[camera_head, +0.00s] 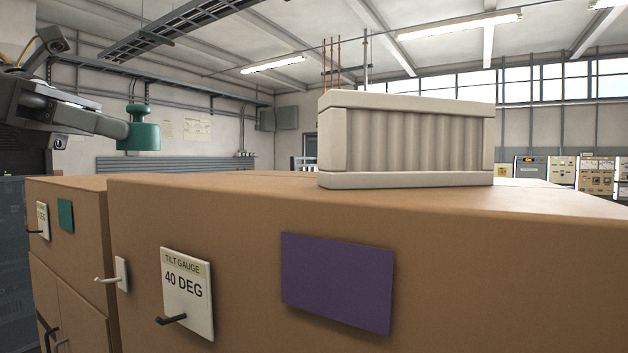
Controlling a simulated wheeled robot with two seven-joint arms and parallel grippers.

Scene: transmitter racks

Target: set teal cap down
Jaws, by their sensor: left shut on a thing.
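The teal cap (139,136) is at the left, above the far left part of the brown cabinets' tops. It has a wide lower body and a narrower knob on top, and it looks upright. My left gripper (122,128) comes in from the left and is shut on the teal cap at its side. A gap shows between the cap and the cabinet top below it. My right gripper is not in view.
A cream ribbed box (410,140) stands on the brown cabinet (230,215). The cabinet front carries a purple panel (337,281), a "TILT GAUGE 40 DEG" plate (187,292) and hooks. A smaller teal square (66,215) marks the left cabinet. The cabinet top left of the box is clear.

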